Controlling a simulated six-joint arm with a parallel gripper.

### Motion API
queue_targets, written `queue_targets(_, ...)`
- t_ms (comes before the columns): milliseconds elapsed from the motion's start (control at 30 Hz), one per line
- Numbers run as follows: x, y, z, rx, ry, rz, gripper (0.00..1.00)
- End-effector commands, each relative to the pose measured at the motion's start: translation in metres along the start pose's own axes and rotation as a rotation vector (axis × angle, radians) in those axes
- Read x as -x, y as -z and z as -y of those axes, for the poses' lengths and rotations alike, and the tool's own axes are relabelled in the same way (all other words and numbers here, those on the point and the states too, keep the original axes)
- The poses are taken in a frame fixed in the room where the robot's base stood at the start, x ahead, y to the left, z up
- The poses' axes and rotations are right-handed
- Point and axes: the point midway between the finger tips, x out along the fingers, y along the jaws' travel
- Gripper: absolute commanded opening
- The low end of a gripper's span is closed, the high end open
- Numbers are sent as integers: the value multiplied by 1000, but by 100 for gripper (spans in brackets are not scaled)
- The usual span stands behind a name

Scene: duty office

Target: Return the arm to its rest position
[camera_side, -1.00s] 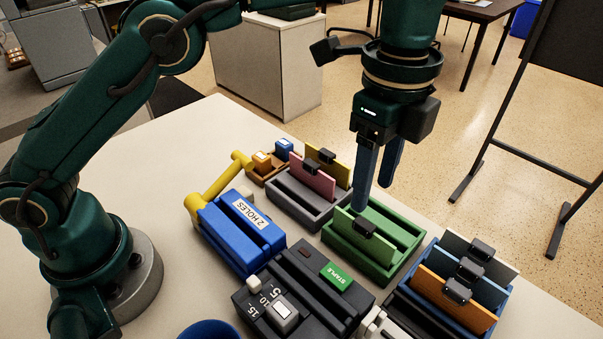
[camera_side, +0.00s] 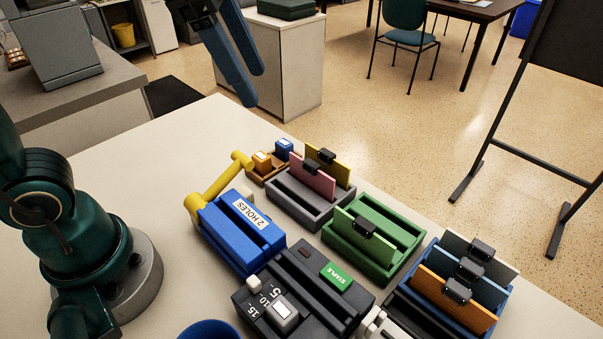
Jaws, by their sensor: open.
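My gripper (camera_side: 248,86) is at the top of the side view, left of centre, raised above the far edge of the table. Its two blue fingers point down and stand apart with nothing between them. The rest of the gripper and the upper arm are cut off by the top edge of the picture. My arm's base and lower joint stand at the left of the table.
On the table (camera_side: 130,180) are a blue hole punch (camera_side: 240,232) with a yellow lever, a black stapler unit (camera_side: 305,290), a grey tray (camera_side: 306,204), a green tray (camera_side: 375,240) and a blue tray (camera_side: 503,300) holding upright cards. The table's left rear is clear.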

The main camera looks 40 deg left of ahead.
Motion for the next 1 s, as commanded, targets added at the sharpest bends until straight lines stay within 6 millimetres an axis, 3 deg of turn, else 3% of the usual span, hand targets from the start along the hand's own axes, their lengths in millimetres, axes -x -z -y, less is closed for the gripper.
queue_targets(133,-1,-37,-11,210,57,-33,55)
queue_targets(300,-19,-73,-29,453,103,-68,55)
queue_targets(500,-50,-100,-49,690,116,-89,55)
queue_targets(600,-63,-106,-55,781,106,-83,55)
queue_targets(1000,-62,-102,-50,847,114,-111,55)
